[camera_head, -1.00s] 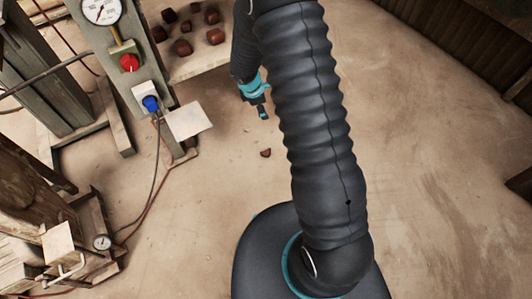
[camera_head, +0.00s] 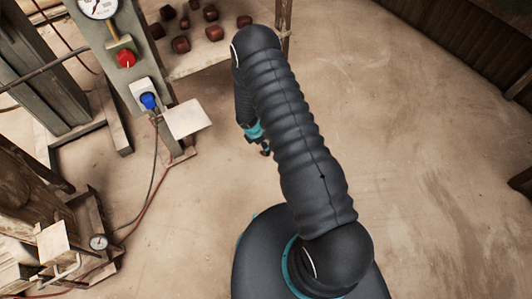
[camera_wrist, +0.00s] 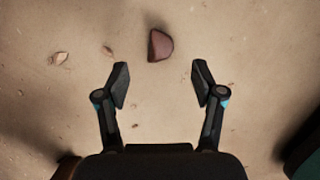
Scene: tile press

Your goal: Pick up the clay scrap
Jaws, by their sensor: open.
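The clay scrap (camera_wrist: 160,46) is a small reddish-brown chunk lying on the dusty floor. In the wrist view it sits just beyond my fingertips, about midway between them. My gripper (camera_wrist: 160,84) is open and empty, with its two dark fingers spread apart. In the head view my gripper (camera_head: 265,150) points down toward the floor, left of my arm. There the scrap is not clearly seen; the gripper seems to cover it.
A shelf (camera_head: 205,62) with several brown clay lumps stands at the top. Left of it is a post with a gauge (camera_head: 99,5), a red knob (camera_head: 126,58) and a blue plug (camera_head: 149,101). A pale plate (camera_head: 187,119) juts out near it. The floor to the right is clear.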

